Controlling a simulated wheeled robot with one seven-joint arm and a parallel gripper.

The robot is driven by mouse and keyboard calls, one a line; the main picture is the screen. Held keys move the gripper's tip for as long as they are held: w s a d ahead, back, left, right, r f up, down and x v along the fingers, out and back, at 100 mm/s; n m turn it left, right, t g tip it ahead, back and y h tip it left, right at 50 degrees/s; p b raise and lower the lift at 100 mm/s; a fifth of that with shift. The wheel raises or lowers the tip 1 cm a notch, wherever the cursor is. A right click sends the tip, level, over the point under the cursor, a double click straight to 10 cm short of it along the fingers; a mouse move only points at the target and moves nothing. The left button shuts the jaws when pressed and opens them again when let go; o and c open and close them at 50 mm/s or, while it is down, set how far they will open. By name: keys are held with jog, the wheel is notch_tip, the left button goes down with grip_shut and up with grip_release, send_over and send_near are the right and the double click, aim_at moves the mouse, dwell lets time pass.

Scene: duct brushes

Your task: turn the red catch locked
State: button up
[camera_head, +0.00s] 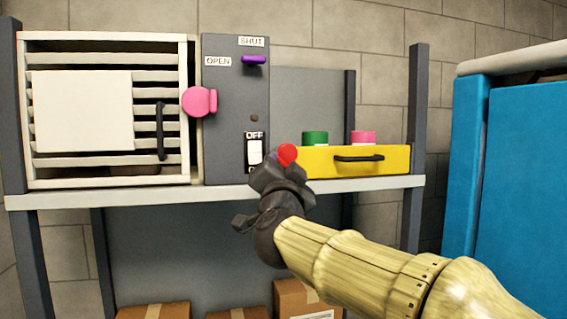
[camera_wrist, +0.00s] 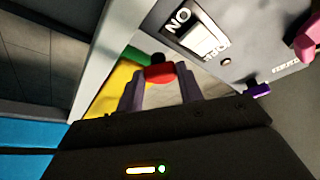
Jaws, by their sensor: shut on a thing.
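The red catch (camera_head: 287,154) shows at the left end of the yellow drawer (camera_head: 325,163), beside the OFF switch. My gripper (camera_head: 275,168) is at the catch, partly covering it and the panel's lower right corner. In the wrist view the red catch (camera_wrist: 159,73) sits between the two fingers of my gripper (camera_wrist: 160,82), which are shut on it. The catch's mount is hidden, and I cannot tell how far it is turned.
A grey panel (camera_head: 222,120) carries a purple lever (camera_head: 254,59) under the SHUT label and a white switch (camera_head: 254,152). A pink knob (camera_head: 200,101) is beside the white louvred door (camera_head: 108,171). Green (camera_head: 315,138) and pink (camera_head: 363,137) items show above the drawer. A blue cabinet (camera_head: 520,170) stands right.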

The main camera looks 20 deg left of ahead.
jog(key=shift+a+r+m+g+h+p, duration=0.1)
jog(key=shift+m+g+h+p, duration=0.6)
jog(key=shift+m, duration=1.15)
jog(key=shift+r+m+g+h+p, duration=0.15)
jog(key=shift+m+h+p, duration=0.3)
jog(key=shift+m+p, duration=1.1)
jog(key=shift+a+f+m+g+h+p, duration=0.1)
jog(key=shift+m+g+h+p, duration=0.4)
jog(key=shift+m, duration=1.7)
jog(key=o, duration=1)
jog(key=shift+r, duration=0.1)
jog(key=shift+s+d, duration=0.1)
jog(key=shift+s, duration=0.1)
jog(key=s+d+b, duration=0.1)
jog(key=s+b, duration=0.1)
jog(key=s, duration=0.3)
jog(key=s+b, duration=0.2)
jog(key=s, duration=0.4)
jog(key=s+d+b, duration=0.1)
jog(key=s+b, duration=0.1)
jog(key=s, duration=0.4)
jog(key=shift+d, duration=0.3)
jog(key=shift+w, duration=0.1)
